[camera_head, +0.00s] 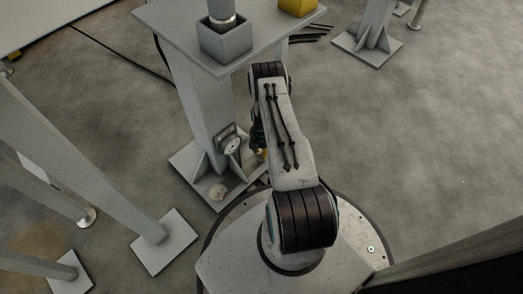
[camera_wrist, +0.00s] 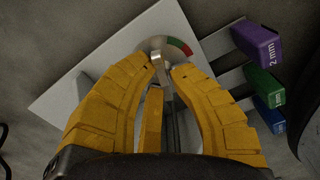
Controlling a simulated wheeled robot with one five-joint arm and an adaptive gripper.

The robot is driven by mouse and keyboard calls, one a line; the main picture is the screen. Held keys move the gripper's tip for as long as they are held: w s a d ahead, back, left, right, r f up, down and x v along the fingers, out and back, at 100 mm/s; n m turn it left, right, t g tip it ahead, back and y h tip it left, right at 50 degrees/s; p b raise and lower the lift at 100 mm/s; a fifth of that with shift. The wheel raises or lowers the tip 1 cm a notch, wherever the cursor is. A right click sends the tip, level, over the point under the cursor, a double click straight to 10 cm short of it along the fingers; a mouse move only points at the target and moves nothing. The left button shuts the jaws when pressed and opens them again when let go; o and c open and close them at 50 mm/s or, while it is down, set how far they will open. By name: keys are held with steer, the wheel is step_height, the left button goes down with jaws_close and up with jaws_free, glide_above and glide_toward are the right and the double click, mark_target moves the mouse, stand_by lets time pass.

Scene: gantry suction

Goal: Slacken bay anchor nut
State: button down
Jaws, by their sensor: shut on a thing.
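My gripper (camera_wrist: 166,68) has yellow fingers, shut on a narrow metal piece (camera_wrist: 168,84) that runs back between them. A round pale disc (camera_wrist: 160,43) with a red and green sector sits just beyond the fingertips, over the pale foot plate (camera_wrist: 115,65). The fingers partly hide it, and I cannot tell the anchor nut apart from these parts. In the head view the foot plate (camera_head: 188,168) bears a grey column (camera_head: 205,108). My arm hides most of the gripper there; only a bit of yellow shows beside the column's foot.
Purple "2 mm" (camera_wrist: 257,41), green (camera_wrist: 263,80) and blue (camera_wrist: 269,114) blocks sit right of the fingers.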

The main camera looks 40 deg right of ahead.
steer(key=shift+s+a+f, duration=0.15)
steer(key=shift+s+f, duration=0.1)
steer(key=shift+s, duration=0.25)
steer(key=c, duration=1.1)
jaws_free()
steer(key=shift+c, duration=0.2)
steer(key=shift+w, duration=0.1)
steer(key=shift+r, duration=0.1)
steer(key=shift+w+r, duration=0.15)
steer(key=shift+r, duration=0.35)
step_height(320, 180, up, 11)
